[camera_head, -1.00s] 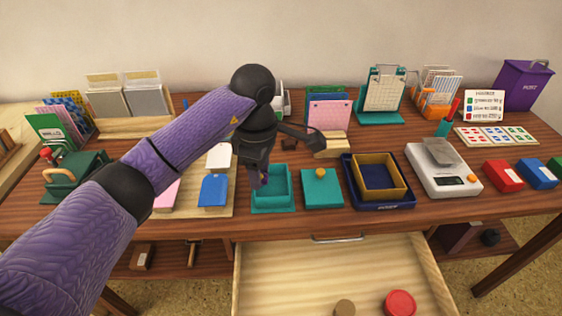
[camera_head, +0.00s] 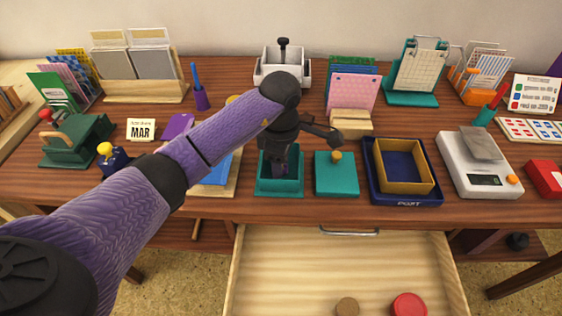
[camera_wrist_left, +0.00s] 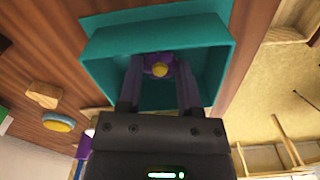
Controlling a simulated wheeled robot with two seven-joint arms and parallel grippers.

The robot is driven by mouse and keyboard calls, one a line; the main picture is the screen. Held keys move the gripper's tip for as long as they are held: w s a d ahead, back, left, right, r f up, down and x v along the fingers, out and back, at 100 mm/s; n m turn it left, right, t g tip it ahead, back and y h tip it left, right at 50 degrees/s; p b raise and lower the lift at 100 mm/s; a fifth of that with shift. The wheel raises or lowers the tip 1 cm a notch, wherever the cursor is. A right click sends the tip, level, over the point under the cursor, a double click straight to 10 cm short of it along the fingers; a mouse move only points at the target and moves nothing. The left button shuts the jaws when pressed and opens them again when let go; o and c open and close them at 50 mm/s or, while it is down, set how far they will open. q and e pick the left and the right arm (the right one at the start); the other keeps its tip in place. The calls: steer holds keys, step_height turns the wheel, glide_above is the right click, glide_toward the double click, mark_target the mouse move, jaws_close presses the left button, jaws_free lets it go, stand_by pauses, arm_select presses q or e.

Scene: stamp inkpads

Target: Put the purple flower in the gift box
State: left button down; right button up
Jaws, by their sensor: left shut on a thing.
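The purple flower with a yellow centre (camera_wrist_left: 160,68) is between the fingers of my left gripper (camera_wrist_left: 159,72), which is shut on it. In the head view my left gripper (camera_head: 279,168) points down into the open teal gift box (camera_head: 280,189), and the flower is mostly hidden there. The box's walls (camera_wrist_left: 210,52) surround the fingertips in the wrist view; whether the flower touches the floor I cannot tell. A teal lid with a gold knob (camera_head: 335,181) lies just right of the box. My right gripper is out of view.
Right of the lid stands a navy tray (camera_head: 408,199) with a mustard box (camera_head: 403,186), then a white scale (camera_head: 478,180). An open drawer (camera_head: 290,275) juts out below the front edge. A wooden card holder (camera_head: 350,123) stands behind the lid.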

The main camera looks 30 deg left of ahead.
arm_select(q)
steer(key=shift+f, duration=0.15)
steer(key=shift+c, duration=1.4)
jaws_free()
step_height(320, 180, up, 12)
steer(key=p, duration=0.4)
steer(key=shift+r+p, duration=0.2)
steer(key=shift+p, duration=0.2)
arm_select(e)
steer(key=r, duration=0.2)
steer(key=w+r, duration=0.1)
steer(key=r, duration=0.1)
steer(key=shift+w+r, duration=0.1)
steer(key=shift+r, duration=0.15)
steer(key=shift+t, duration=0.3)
